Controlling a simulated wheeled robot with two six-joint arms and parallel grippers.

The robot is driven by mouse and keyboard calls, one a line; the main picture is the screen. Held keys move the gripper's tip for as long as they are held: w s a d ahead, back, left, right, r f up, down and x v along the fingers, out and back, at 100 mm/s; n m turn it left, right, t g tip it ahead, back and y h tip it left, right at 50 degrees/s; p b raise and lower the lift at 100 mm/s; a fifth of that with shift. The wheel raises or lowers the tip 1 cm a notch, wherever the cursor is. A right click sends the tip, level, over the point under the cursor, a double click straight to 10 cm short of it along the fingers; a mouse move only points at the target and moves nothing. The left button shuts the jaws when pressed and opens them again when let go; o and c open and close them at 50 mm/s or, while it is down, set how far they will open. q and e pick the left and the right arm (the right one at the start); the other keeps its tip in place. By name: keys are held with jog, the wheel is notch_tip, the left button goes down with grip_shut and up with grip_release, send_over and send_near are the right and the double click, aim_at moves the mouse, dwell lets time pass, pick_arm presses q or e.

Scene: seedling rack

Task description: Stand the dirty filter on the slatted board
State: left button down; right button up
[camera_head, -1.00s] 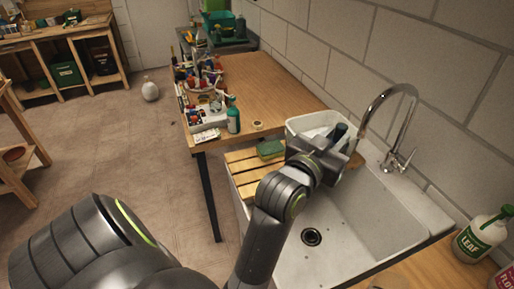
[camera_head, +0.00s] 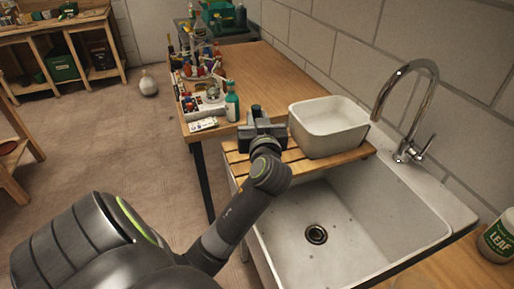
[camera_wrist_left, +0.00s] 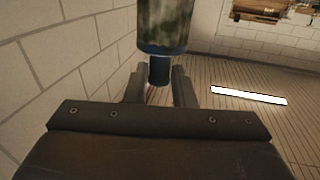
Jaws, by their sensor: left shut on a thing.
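The dirty filter (camera_wrist_left: 165,25) shows in the left wrist view as a wide cylinder with mottled grey-green sides, a dark blue rim and a narrow dark neck. My left gripper (camera_wrist_left: 158,88) is shut on that neck. In the head view my left gripper (camera_head: 260,130) is over the left part of the slatted board (camera_head: 304,166), and hides part of it. A small dark end shows above the gripper there; most of the filter is hidden. I cannot tell whether it touches the board. My right gripper is not in view.
A white basin (camera_head: 327,137) stands on the board, right of my gripper. The sink (camera_head: 360,215) with its tall tap (camera_head: 405,105) is in front. A teal bottle (camera_head: 232,107) and a caddy of small items stand on the worktop just behind and left.

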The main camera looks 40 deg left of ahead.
pick_arm(q)
notch_tip(320, 180, down, 9)
jog(key=shift+r, duration=0.15)
dwell(0.4)
jog(key=c, duration=1.2)
grip_release()
